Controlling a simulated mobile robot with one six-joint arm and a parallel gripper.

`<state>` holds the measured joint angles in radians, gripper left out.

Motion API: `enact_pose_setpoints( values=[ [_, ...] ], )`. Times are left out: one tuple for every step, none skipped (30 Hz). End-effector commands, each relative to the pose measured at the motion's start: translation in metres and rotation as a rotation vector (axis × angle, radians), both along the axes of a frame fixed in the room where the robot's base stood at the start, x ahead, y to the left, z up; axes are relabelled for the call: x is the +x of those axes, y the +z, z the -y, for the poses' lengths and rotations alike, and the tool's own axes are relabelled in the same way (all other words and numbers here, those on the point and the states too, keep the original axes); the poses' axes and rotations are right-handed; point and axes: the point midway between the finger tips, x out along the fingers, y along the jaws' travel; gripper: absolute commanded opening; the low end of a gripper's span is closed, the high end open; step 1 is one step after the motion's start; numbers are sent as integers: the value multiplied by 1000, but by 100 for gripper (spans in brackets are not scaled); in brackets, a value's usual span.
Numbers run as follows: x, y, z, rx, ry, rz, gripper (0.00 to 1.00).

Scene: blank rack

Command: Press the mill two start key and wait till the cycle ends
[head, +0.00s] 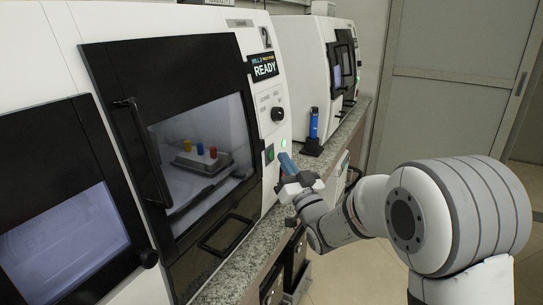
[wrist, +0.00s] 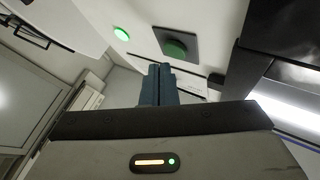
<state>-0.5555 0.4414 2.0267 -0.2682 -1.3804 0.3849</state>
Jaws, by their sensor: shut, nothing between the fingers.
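Mill two (head: 262,25) is a white machine with a black-framed door, which looks closed. Its display (head: 263,67) reads "READY". The start key is a dark green round button (head: 270,153) on a dark square plate, low on the front panel; it also shows in the wrist view (wrist: 175,49). A lit green lamp (wrist: 121,34) sits beside it, also in the head view (head: 284,142). My gripper (head: 284,158) is shut and empty, its blue fingertips (wrist: 160,70) close to the key. They appear short of it; the exact gap is unclear.
Behind the mill window, a grey fixture (head: 205,165) holds yellow, red and blue pieces. A black knob (head: 278,114) sits above the key. A blue handheld item (head: 313,123) stands in a black holder on the granite counter (head: 240,262). Another machine (head: 300,45) stands beyond.

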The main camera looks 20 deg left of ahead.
Motion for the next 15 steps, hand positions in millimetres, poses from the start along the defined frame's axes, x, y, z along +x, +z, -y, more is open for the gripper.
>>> enact_pose_setpoints(
  values=[
    [0, 0, 0, 0, 0, 0, 0],
    [0, 0, 0, 0, 0, 0, 0],
    [0, 0, 0, 0, 0, 0, 0],
    [0, 0, 0, 0, 0, 0, 0],
    [0, 0, 0, 0, 0, 0, 0],
    [0, 0, 0, 0, 0, 0, 0],
    [0, 0, 0, 0, 0, 0, 0],
    [0, -1, -1, 0, 0, 0, 0],
    [0, -1, -1, 0, 0, 0, 0],
    [0, -1, -2, 0, 0, 0, 0],
    [0, -1, -3, 1, 0, 1, 0],
    [0, -2, -4, 1, 1, 1, 0],
    [0, -2, -5, 1, 1, 1, 0],
    [0, -2, -6, 1, 1, 2, 0],
    [0, -2, -7, 1, 1, 2, 0]
  ],
)
